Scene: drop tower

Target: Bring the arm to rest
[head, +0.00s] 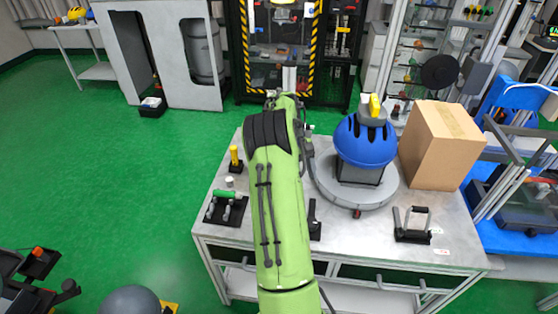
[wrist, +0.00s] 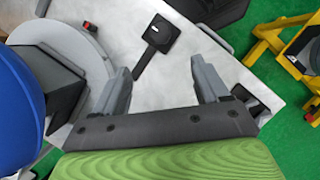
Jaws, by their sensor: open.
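My green arm (head: 280,205) reaches forward over the grey worktable (head: 385,255) in the head view. In the wrist view my gripper (wrist: 163,82) is open, its two grey fingers spread with nothing between them. Below and beyond the fingers is the bare tabletop with a black flat piece on a short handle (wrist: 158,42). The fingers are apart from that piece. In the head view my gripper is mostly hidden behind the arm.
A blue helmet (head: 364,140) stands on a round grey plate (head: 388,193), right of my arm. A cardboard box (head: 438,145) is farther right. A green-handled piece (head: 227,203) and a yellow-topped piece (head: 235,157) lie left. Green floor (head: 140,200) is open at left.

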